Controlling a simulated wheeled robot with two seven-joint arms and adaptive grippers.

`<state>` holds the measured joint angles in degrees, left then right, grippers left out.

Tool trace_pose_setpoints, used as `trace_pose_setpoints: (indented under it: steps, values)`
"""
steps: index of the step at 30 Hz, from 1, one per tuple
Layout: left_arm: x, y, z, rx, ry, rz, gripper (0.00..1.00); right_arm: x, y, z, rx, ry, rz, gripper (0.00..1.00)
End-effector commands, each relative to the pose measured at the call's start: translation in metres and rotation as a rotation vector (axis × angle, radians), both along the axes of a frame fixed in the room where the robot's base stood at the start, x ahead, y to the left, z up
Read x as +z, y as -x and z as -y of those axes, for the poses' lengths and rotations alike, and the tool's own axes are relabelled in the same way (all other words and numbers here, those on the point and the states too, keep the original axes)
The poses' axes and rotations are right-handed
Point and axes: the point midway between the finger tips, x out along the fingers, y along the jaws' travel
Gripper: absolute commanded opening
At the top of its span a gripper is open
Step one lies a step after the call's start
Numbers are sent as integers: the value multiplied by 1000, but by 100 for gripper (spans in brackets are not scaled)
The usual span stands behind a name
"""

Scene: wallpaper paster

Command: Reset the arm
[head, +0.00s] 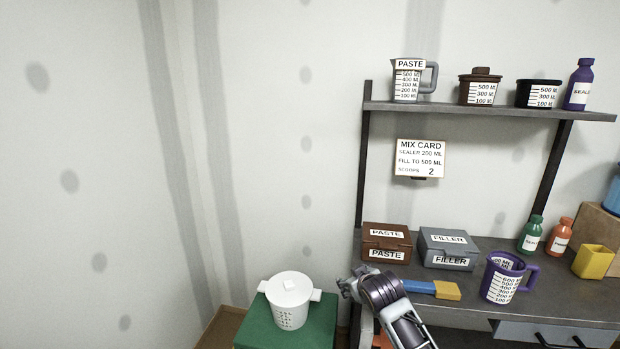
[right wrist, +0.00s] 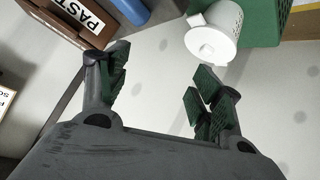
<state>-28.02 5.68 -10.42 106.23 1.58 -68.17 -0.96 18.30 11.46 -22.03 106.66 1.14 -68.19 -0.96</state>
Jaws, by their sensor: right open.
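My right gripper (head: 352,286) is in the head view at the bottom middle, in front of the shelf unit's left end. Its fingers are apart with nothing between them in the right wrist view (right wrist: 160,85). A white lidded pot (head: 290,302) with a measuring scale stands on a green box to the left of the gripper. The pot also shows in the right wrist view (right wrist: 212,35), beyond the right-hand finger. My left gripper is not in view.
The desk (head: 480,264) holds a brown PASTE box (head: 387,238), a grey FILLER box (head: 446,243), a blue-and-yellow tool (head: 440,290), a purple measuring cup (head: 503,283) and small bottles. The shelf (head: 450,109) above holds several containers. A mix card (head: 420,158) hangs below it. The left wall area is clear.

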Motion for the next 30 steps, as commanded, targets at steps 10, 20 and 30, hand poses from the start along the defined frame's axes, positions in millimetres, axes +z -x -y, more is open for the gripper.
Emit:
trace_pose_setpoints:
  steps: [10,20,30]
  values:
    - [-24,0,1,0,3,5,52,-123,49,29,-73,-59,-166,66]
    - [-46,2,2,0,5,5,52,-233,113,52,-138,-90,-323,66]
    - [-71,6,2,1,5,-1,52,-338,198,64,-188,-103,-493,66]
